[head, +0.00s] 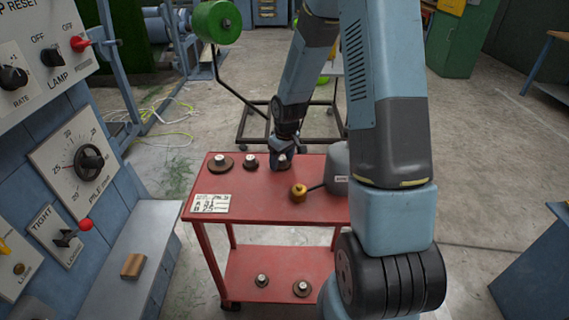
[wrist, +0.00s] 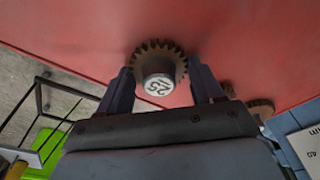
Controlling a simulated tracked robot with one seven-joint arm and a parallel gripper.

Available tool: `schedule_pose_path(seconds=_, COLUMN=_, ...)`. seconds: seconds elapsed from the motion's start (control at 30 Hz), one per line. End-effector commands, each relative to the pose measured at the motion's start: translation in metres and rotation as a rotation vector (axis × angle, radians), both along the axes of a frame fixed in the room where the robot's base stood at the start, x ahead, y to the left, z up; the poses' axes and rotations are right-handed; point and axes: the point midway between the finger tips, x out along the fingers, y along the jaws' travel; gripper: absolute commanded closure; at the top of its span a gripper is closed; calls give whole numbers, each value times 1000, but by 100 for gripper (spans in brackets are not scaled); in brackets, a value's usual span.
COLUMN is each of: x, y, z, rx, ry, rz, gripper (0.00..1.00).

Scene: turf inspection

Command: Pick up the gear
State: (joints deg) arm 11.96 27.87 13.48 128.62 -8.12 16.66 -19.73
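A dark toothed gear (wrist: 148,51) with a pale round hub marked with a number, perhaps 25, lies on the red cart top (head: 240,188). In the wrist view my gripper (wrist: 160,68) is open, one finger on each side of this gear. Contact between fingers and gear cannot be told. In the head view my gripper (head: 282,163) is low over the cart's back edge and mostly hides the gear. Two more gears stand to its left, a middle one (head: 250,164) and a wider one (head: 221,166).
A brass knob-like part (head: 298,193) and a grey cylinder (head: 337,168) stand on the cart's right side. A printed card (head: 210,204) lies front left. Two gears rest on the lower shelf (head: 275,265). A control panel (head: 75,150) stands left.

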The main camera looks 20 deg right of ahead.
Motion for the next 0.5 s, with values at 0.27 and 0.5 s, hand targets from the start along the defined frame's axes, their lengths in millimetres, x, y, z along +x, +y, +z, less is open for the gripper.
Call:
schedule_pose_path(seconds=0.27, x=0, y=0, z=0, rx=0, ry=0, rz=0, gripper=61)
schedule_pose_path(seconds=0.5, x=0, y=0, z=0, rx=0, ry=0, rz=0, gripper=75)
